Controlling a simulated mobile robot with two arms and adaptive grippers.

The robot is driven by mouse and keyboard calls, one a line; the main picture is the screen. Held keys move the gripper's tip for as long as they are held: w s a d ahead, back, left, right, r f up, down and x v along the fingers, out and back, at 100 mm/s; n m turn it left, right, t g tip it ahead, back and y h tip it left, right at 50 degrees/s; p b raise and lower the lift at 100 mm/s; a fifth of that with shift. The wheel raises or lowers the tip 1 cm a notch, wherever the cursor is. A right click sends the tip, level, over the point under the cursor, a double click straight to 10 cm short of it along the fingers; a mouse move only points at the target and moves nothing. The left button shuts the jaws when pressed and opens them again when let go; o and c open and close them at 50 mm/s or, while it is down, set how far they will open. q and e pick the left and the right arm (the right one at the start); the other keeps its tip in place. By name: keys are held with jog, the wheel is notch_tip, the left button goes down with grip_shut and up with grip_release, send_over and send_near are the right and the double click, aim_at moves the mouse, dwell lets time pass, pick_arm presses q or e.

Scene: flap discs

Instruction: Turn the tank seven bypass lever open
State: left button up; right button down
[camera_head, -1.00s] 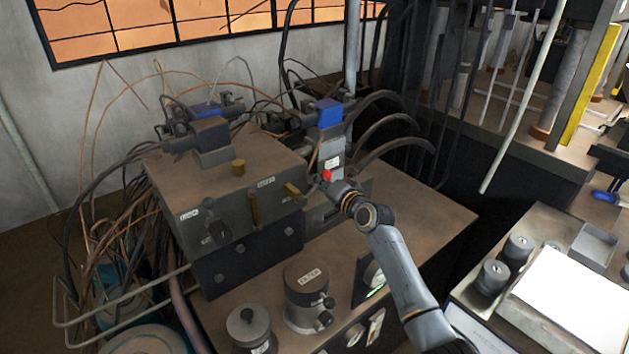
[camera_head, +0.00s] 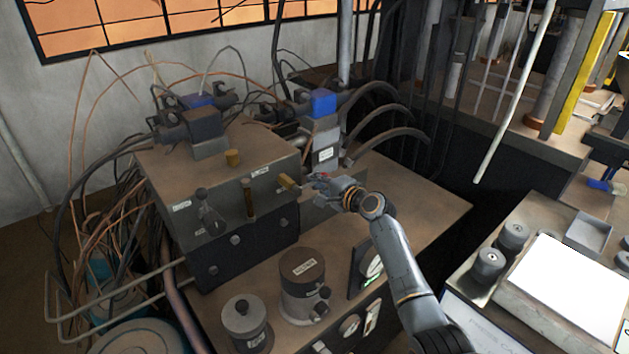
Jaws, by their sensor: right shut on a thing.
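My right gripper (camera_head: 322,183) is at the right end of the grey control block (camera_head: 290,215), shut around a small red-tipped lever. Only a bit of the red knob (camera_head: 322,175) shows; the fingers hide the rest. To its left on the block are a brass handle (camera_head: 289,183), an upright brass lever (camera_head: 248,198) and a black-knobbed lever (camera_head: 205,205). The labels are too small to read, so I cannot tell which is marked tank seven bypass. My left gripper is not in view.
A blue-topped valve (camera_head: 323,103) with thick black hoses stands behind my right gripper. A brown-lidded canister (camera_head: 302,275) and a grey one (camera_head: 245,322) stand in front on the brown bench top (camera_head: 420,205).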

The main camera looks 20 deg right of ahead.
jog(key=shift+d+f, duration=0.15)
jog(key=c, duration=1.5)
grip_release()
jog(key=shift+s, duration=0.15)
jog(key=shift+d, duration=0.15)
jog(key=v, duration=1.2)
